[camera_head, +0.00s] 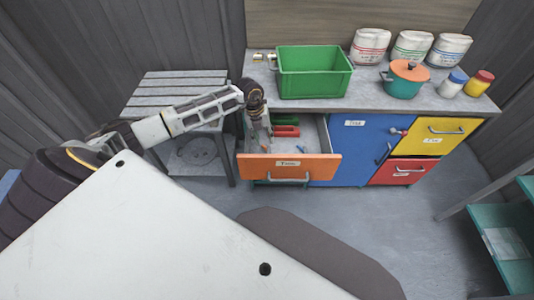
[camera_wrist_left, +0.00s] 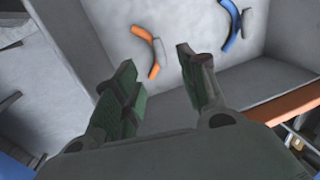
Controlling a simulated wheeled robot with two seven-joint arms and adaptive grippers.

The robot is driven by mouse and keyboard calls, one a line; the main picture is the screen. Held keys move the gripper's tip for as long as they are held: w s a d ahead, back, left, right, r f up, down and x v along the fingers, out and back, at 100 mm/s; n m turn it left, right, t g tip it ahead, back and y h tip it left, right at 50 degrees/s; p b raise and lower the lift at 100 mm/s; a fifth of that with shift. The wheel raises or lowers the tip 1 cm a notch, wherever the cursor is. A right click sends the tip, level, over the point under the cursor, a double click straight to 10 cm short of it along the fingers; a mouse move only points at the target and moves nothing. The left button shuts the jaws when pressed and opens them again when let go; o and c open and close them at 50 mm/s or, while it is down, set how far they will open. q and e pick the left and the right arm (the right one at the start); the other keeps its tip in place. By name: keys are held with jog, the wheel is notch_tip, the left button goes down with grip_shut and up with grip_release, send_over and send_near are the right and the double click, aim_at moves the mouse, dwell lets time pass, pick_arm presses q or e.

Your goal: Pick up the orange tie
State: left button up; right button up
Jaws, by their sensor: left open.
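In the left wrist view the orange tie (camera_wrist_left: 154,70), a curved strip with orange ends and a grey middle, lies on the drawer floor. My left gripper (camera_wrist_left: 156,60) is open and empty above the drawer, its two fingertips on either side of the tie's near end in the picture, apart from it. In the head view my left gripper (camera_head: 263,133) reaches down into the open drawer (camera_head: 290,167) with the orange front. The tie cannot be made out clearly there. My right gripper is not in view.
A similar blue strip (camera_wrist_left: 231,38) lies right of the orange one in the drawer. Red items (camera_head: 286,131) lie further back. A green crate (camera_head: 313,75) and an orange-lidded pot (camera_head: 404,79) stand on the counter above. A slatted table (camera_head: 180,90) is at left.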

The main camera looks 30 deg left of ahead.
aim_at(268, 150)
pick_arm(q)
jog(key=shift+w+d+f, duration=0.1)
jog(key=shift+d+f, duration=0.05)
jog(key=shift+f, duration=0.65)
jog(key=shift+w+d+f, duration=0.1)
jog(key=shift+f, duration=0.65)
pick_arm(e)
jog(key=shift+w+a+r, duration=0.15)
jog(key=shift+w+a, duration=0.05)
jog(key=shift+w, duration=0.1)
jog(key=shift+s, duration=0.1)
pick_arm(q)
jog(key=shift+f, duration=0.15)
jog(key=shift+d+f, duration=0.2)
jog(key=shift+f, duration=0.35)
jog(key=f, duration=0.2)
jog(key=shift+w+d+f+b, duration=0.1)
jog(key=shift+d+f+b, duration=0.1)
jog(key=shift+f+b, duration=0.15)
jog(key=shift+d+f, duration=0.1)
jog(key=shift+f, duration=0.5)
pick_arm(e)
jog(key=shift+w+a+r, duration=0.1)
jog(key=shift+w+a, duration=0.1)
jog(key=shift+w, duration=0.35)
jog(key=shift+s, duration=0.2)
